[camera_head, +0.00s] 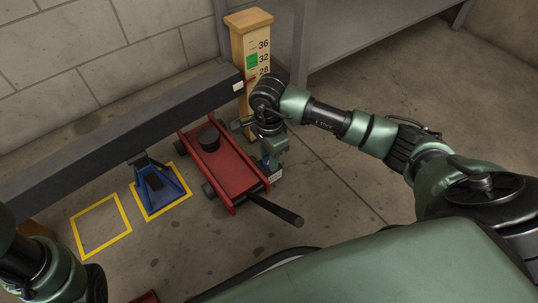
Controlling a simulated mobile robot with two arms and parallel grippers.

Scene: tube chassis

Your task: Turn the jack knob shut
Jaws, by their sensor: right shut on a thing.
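The red floor jack (229,165) stands on the floor beneath the dark beam, with a round black saddle (208,139) on top and a black handle (276,209) sticking out at its near right end. My right gripper (269,168) points down at the right side of the jack's near end. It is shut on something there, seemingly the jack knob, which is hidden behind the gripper. How far the knob is turned does not show. My left arm shows at the lower left, but its gripper is out of view.
The dark beam (120,127) runs across the left. A wooden post (247,52) carries a scale with a green band near 32. A blue jack stand (158,186) stands in a yellow floor square; another yellow square (82,248) is empty. The floor at right is clear.

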